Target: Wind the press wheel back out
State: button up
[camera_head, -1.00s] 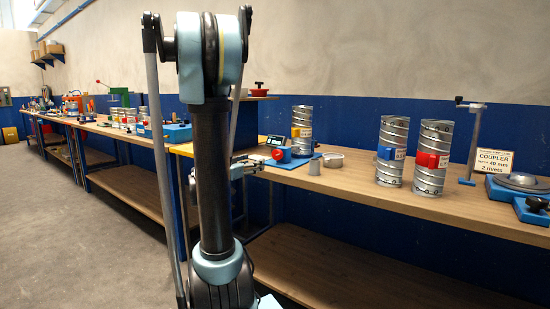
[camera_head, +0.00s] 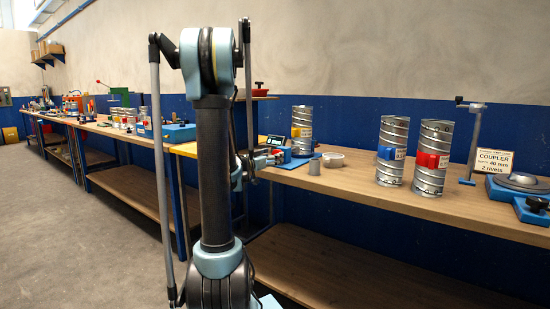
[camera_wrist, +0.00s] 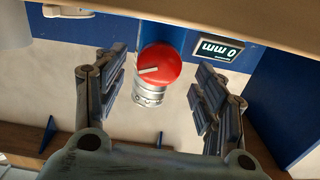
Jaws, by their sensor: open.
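The red press wheel (camera_wrist: 160,64) is a round knob with a pale bar mark on its face, seen in the wrist view on a blue fixture (camera_wrist: 120,29). A small display (camera_wrist: 217,50) beside it reads 0 mm, upside down in this view. My gripper (camera_wrist: 158,93) is open and empty, with one finger on each side of the wheel's line; the wheel is beyond the tips and no contact shows. In the head view my gripper (camera_head: 262,161) is at the bench edge beside the blue press, and my arm hides part of it.
A ribbed metal duct (camera_wrist: 149,93) shows below the wheel in the wrist view. In the head view a duct with a yellow block (camera_head: 302,126) stands behind the press. A grey cylinder (camera_head: 314,167) and ring (camera_head: 333,159) are close on the right. Two ducts (camera_head: 392,150) stand farther right.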

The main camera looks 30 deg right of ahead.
jog(key=shift+x, duration=1.85)
jog(key=c, duration=1.1)
